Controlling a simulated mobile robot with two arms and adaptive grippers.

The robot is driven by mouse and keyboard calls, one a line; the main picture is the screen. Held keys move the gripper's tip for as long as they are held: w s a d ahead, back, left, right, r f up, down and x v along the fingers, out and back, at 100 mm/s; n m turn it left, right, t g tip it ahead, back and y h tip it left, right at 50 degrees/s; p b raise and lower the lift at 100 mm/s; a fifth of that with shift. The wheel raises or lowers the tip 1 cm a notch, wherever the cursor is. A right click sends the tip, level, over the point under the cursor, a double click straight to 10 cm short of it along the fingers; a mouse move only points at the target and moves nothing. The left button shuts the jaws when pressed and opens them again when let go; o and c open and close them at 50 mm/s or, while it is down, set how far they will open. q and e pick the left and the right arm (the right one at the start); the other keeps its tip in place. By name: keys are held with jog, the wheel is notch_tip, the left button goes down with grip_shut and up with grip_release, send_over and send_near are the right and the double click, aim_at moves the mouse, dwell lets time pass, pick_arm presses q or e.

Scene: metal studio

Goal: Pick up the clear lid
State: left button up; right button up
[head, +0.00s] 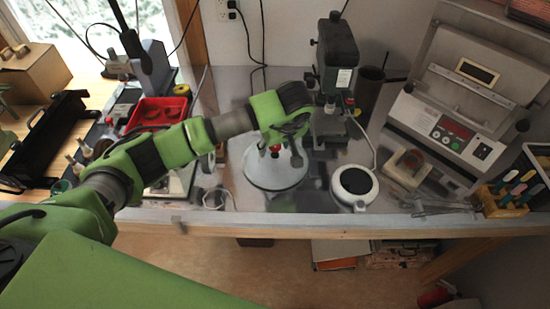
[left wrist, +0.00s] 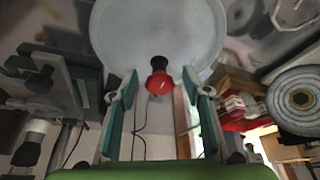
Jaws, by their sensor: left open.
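The clear lid (head: 262,178) is a round, pale, see-through disc with a red and black knob, lying on the bench in the middle of the head view. My left gripper (head: 284,155) is above it, pointing down, and covers part of it. In the left wrist view the lid (left wrist: 120,38) fills the top middle, and its knob (left wrist: 159,82) shows between the two open fingertips of the gripper (left wrist: 160,84). There is a gap on each side of the knob, so the fingers do not touch it. My right gripper is not in view.
A round white device (head: 354,188) with a dark top stands right of the lid. A dark press (head: 337,65) stands behind. A red bin (head: 157,112) is at the left, a large metal machine (head: 465,100) at the right. The bench's front edge (head: 300,225) is close.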

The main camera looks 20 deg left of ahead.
pick_arm(q)
grip_shut()
